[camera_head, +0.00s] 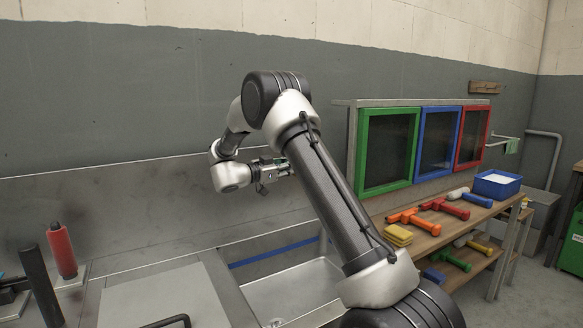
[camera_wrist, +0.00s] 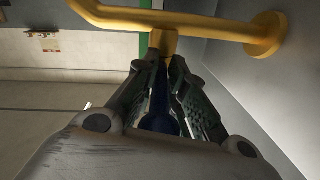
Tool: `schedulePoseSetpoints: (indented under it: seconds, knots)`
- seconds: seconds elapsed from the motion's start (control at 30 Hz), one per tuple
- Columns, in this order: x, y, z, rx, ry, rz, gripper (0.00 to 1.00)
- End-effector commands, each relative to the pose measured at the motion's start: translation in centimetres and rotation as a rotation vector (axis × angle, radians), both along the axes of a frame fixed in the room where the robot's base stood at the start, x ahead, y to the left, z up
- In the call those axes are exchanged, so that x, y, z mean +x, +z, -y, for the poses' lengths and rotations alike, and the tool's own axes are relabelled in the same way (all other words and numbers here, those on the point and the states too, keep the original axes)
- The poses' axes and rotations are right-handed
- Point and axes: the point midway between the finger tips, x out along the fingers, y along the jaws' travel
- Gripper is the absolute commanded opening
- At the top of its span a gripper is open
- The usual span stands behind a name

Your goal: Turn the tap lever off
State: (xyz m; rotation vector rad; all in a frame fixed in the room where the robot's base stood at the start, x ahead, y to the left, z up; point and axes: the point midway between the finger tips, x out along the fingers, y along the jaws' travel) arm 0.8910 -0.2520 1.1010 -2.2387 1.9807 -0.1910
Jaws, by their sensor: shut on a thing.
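My gripper (camera_wrist: 163,62) is in the wrist view, with its two fingers closed in around a dark blue piece that looks like the tap lever (camera_wrist: 161,108). The fingertips reach up to the brass-yellow tap body (camera_wrist: 163,43). A yellow pipe (camera_wrist: 205,24) runs from it to a round flange (camera_wrist: 268,35) on the grey wall. Much of the lever is hidden between the fingers, so its exact angle cannot be told. In the head view my gripper (camera_head: 277,170) is above the sink, beside my forearm, and the tap is not discernible there.
A metal sink (camera_head: 290,288) lies below my arm. A red roller (camera_head: 62,250) and a black one (camera_head: 40,285) stand at left. Framed green, blue and red panels (camera_head: 388,148) stand at right, behind a bench with hammers, yellow sponges (camera_head: 398,235) and a blue bin (camera_head: 497,184).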

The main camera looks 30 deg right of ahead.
Motion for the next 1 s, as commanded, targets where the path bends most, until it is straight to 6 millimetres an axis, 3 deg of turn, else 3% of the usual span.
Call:
schedulePoseSetpoints:
  seconds: [0.3,0.77,0.8,0.9,1.0]
  knots:
    - [0.04,0.17,0.06,-0.002,-0.103,0.004,0.0]
    - [0.05,0.24,0.07,-0.003,-0.115,0.004,0.0]
    - [0.05,0.25,0.07,-0.003,-0.115,0.004,0.16]
    - [0.05,0.28,0.08,-0.003,-0.115,0.005,0.34]
    - [0.04,0.24,0.07,-0.003,-0.115,0.004,0.34]
